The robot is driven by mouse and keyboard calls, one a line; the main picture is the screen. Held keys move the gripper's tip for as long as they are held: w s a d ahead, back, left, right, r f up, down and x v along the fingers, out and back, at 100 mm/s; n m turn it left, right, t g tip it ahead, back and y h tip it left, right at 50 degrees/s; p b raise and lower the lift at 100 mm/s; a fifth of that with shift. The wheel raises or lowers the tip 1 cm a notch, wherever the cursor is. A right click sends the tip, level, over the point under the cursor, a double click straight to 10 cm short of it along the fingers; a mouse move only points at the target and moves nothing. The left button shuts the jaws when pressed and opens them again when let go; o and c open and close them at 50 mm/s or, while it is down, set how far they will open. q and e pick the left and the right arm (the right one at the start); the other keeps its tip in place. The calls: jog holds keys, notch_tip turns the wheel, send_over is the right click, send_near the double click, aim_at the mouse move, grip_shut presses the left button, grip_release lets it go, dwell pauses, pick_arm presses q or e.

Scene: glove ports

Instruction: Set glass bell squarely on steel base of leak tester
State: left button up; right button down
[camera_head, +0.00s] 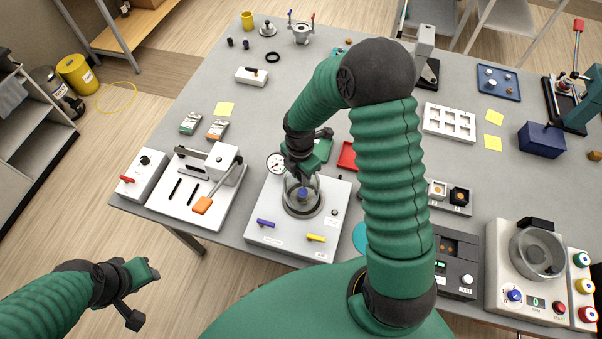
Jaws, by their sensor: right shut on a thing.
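The leak tester (257,230) is a white box in the middle front of the table, with a dial gauge (276,163), a blue lever (266,223) and a yellow lever (315,238). Its round steel base (303,212) is on top. The clear glass bell (315,186) is over the steel base, around a small blue part (302,194). My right gripper (303,174) is shut on the bell's top, which it hides. I cannot tell whether the bell touches the base all round. My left gripper (146,293) is open and empty, off the table's front left.
A white sealer-like machine (213,170) with an orange handle stands left of the tester. A red tray (347,156) lies behind it at right. A device with a round clear chamber (537,252) stands far right. The table's back left middle is mostly free.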

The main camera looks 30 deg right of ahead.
jog(key=shift+a+f, duration=0.1)
jog(key=shift+f, duration=0.25)
jog(key=shift+f+b, duration=0.55)
jog(key=shift+f, duration=0.1)
jog(key=shift+f+b, duration=0.55)
jog(key=shift+f, duration=0.25)
jog(key=shift+r, duration=0.15)
jog(key=shift+r+p, duration=2.95)
jog(key=shift+p, duration=0.15)
jog(key=shift+d, duration=0.45)
jog(key=shift+p, duration=0.4)
